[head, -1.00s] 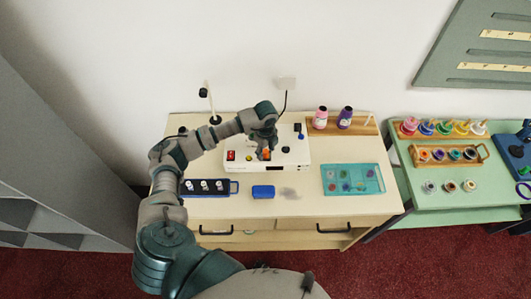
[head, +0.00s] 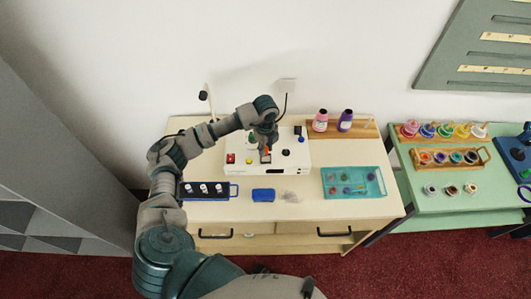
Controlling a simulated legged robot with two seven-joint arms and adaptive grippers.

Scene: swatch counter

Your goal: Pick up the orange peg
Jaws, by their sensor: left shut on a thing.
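The orange peg (head: 268,149) is small and stands upright over the white box (head: 299,170) on the cream desk. My left gripper (head: 265,146) comes down over the box from above and is shut on the orange peg. The peg's upper part is hidden by the fingers. A dark square patch shows on the box just below the peg; I cannot tell whether the peg is clear of it. My right gripper is not in view.
A blue block (head: 263,195) lies in front of the box. A dark blue rack (head: 214,197) with white pieces is at the left, a teal tray (head: 353,194) at the right. Two bottles (head: 320,121) stand on a wooden board behind. A green table (head: 445,205) adjoins at right.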

